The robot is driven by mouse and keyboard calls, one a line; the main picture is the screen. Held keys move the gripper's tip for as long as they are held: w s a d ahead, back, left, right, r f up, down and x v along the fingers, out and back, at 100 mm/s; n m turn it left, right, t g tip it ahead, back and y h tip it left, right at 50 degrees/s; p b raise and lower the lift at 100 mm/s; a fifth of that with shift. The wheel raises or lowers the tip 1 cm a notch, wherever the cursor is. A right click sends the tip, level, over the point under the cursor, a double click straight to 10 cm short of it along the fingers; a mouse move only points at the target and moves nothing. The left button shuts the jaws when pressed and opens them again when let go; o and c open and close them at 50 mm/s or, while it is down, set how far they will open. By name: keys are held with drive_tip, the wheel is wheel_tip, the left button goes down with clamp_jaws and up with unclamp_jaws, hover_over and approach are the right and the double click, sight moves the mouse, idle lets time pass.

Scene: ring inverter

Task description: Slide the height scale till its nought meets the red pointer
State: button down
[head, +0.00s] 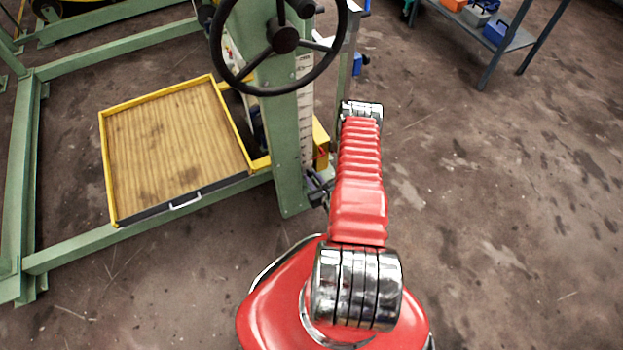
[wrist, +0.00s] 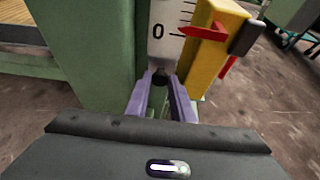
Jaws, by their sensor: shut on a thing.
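The white height scale (wrist: 163,14) runs up the green post in the wrist view, and also shows in the head view (head: 305,105). Its nought (wrist: 158,31) and the short tick beside it lie about level with the tip of the red pointer (wrist: 204,32), perhaps a hair below. The pointer sticks out left from a yellow block (wrist: 212,60). My gripper (wrist: 160,82), with purple fingers, is shut on the small dark grip at the scale's lower end. In the head view, my gripper (head: 319,190) is small and partly hidden beside the post.
A black handwheel (head: 285,38) stands above the scale on the green post (head: 287,165). A yellow-rimmed wooden tray (head: 113,190) sits on the green frame to the left. A shelf (head: 520,40) with bins stands at the back right. Floor on the right is clear.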

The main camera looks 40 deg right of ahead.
drive_tip(key=shift+r, duration=0.65)
drive_tip(key=c, duration=1.5)
unclamp_jaws()
drive_tip(key=shift+c, duration=0.2)
drive_tip(key=v, duration=1.3)
drive_tip(key=shift+s+a, duration=0.15)
drive_tip(key=shift+s, duration=0.2)
